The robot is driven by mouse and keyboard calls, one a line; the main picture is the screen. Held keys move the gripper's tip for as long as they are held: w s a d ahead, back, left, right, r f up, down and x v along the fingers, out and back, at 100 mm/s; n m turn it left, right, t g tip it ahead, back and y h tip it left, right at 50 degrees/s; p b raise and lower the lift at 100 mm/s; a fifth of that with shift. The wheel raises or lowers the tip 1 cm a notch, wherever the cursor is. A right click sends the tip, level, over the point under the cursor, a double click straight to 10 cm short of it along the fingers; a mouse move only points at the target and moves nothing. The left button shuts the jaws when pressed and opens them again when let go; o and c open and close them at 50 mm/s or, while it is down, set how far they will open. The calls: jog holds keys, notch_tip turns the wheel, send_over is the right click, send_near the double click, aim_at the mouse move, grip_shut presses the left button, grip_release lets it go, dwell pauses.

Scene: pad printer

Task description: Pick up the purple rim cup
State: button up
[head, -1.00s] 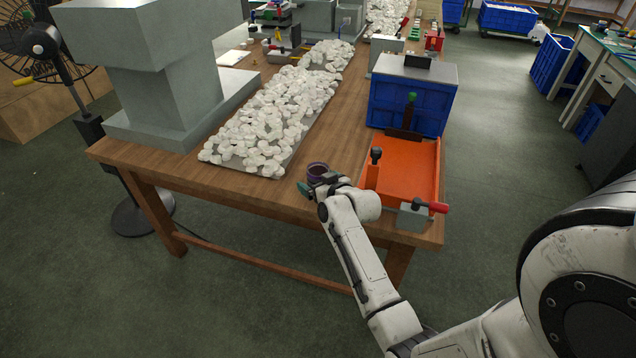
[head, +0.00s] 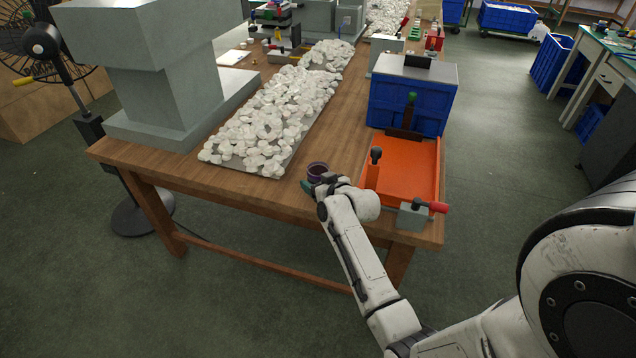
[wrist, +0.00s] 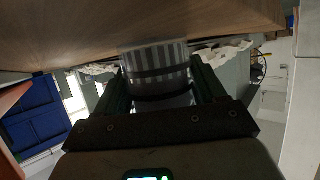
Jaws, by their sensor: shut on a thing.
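The purple rim cup (head: 317,169) is small and dark with a purple rim, near the front edge of the wooden table (head: 235,190). My gripper (head: 314,185) is at the cup's near side in the head view, partly hiding its lower part. In the wrist view the cup (wrist: 155,62) shows vertical grey and white stripes and sits between the two fingers. My gripper (wrist: 165,85) is shut on it. I cannot tell whether the cup touches the table.
An orange tray (head: 405,178) with a red-handled clamp (head: 425,207) is just right of my gripper. White pieces (head: 265,120) fill a long tray to the left. A grey machine (head: 170,90) stands further left.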

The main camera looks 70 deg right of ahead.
notch_tip(320, 180, up, 24)
jog(key=p, duration=0.9)
jog(key=w+a+f+n+t+y+b, duration=0.1)
jog(key=w+a+f+n+y+b, duration=0.15)
jog(key=a+f, duration=0.65)
jog(key=w+a+f+n+t+y+b, duration=0.1)
jog(key=w+a+f+y+b, duration=0.15)
jog(key=a+f, duration=0.6)
jog(key=a+f+n+y+b, duration=0.1)
jog(key=a+f, duration=0.3)
jog(key=a, duration=0.4)
jog(key=a+f+n+y+b, duration=0.1)
jog(key=a+f, duration=0.3)
jog(key=a, duration=0.5)
jog(key=s+a+f+n+y+b, duration=0.1)
jog(key=a+f, duration=0.3)
jog(key=a, duration=0.5)
jog(key=shift+a+n+t+b, duration=0.15)
jog(key=shift+n+t+b, duration=0.15)
jog(key=shift+n+t, duration=0.15)
jog(key=shift+s+f, duration=0.1)
